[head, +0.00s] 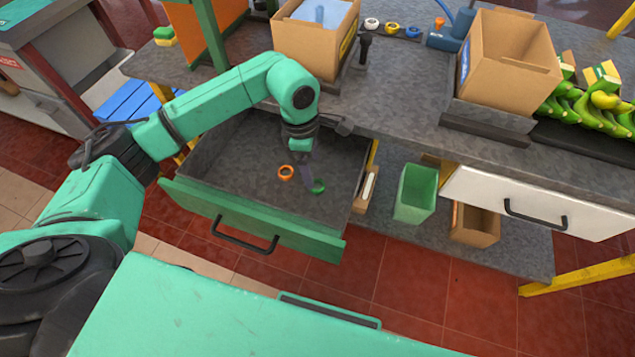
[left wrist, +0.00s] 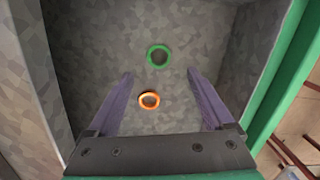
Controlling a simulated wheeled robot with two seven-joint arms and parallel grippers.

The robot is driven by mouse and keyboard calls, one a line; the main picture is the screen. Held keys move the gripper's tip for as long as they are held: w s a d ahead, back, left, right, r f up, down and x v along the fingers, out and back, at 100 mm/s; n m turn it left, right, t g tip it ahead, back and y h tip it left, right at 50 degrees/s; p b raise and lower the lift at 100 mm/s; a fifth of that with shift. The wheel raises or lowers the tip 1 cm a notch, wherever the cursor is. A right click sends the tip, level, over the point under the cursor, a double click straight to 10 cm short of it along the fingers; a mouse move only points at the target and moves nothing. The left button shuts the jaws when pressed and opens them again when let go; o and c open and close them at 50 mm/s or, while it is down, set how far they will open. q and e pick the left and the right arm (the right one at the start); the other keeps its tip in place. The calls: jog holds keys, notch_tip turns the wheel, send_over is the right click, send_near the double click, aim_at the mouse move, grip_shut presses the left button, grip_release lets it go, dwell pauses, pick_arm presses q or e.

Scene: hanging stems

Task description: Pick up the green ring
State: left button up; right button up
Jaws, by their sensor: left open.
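The green ring (left wrist: 149,57) lies flat on the grey floor of the open drawer in the left wrist view, just beyond my fingertips. It also shows in the head view (head: 319,187), partly hidden by my finger. An orange ring (left wrist: 142,100) lies in the same drawer, nearer my palm and apart from the green one; it is also in the head view (head: 286,178). My left gripper (left wrist: 160,73) points down into the drawer, open and empty, with both rings below it. It shows in the head view too (head: 306,168). My right gripper is not in view.
The drawer has a green front (head: 205,208) and walls around the rings. Above and behind it, the worktop carries a cardboard box (head: 312,45), another box (head: 505,80), several small rings and bananas (head: 590,110). A green bin (head: 415,193) stands on the lower shelf.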

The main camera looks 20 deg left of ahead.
aim_at(318, 188)
pick_arm(q)
jog(key=f, duration=0.2)
jog(key=f+p, duration=0.1)
jog(key=f, duration=0.1)
jog(key=d+f, duration=0.1)
jog(key=f, duration=0.1)
jog(key=shift+w+f, duration=0.1)
jog(key=shift+f, duration=0.3)
jog(key=shift+w+f, duration=0.1)
jog(key=shift+f, duration=0.2)
grip_shut()
jog(key=shift+r, duration=0.1)
